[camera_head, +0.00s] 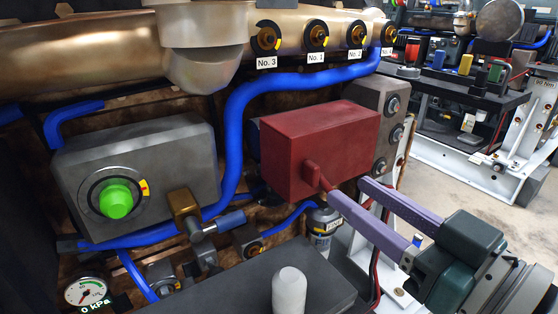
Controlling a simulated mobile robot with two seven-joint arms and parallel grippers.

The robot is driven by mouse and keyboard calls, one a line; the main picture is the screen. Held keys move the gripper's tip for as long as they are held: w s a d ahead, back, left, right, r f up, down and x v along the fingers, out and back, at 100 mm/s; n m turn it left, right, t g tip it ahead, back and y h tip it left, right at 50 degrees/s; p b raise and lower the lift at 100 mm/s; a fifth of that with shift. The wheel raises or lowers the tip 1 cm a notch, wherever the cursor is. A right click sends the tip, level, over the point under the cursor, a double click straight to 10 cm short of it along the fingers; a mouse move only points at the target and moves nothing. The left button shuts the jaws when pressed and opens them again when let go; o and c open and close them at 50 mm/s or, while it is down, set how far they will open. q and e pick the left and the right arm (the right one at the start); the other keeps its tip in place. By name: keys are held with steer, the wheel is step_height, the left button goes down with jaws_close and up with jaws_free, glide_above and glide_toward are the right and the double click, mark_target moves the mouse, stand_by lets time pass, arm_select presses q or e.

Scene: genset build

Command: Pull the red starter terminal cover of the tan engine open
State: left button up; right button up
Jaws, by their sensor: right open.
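The red starter terminal cover (318,147) is a box on the tan engine (90,47), in the middle of the head view. It looks closed, with a small red tab (314,174) low on its front face. My right gripper (345,190) comes in from the lower right, its two purple fingers spread apart. One fingertip is close to the tab and the other is near the cover's lower right corner. I cannot tell whether either finger touches the cover. My left gripper is not in view.
A grey box with a green button (117,200) is at left. A blue hose (236,130) runs beside the cover. A pressure gauge (86,291) is at lower left. A dark surface with a white post (289,290) lies below. A cart (452,95) stands behind at right, with open floor before it.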

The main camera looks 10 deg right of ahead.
mark_target(318, 168)
steer(key=b+x, duration=0.1)
steer(key=x, duration=0.5)
steer(key=shift+w, duration=0.25)
steer(key=shift+c, duration=0.2)
jaws_close()
stand_by(1.0)
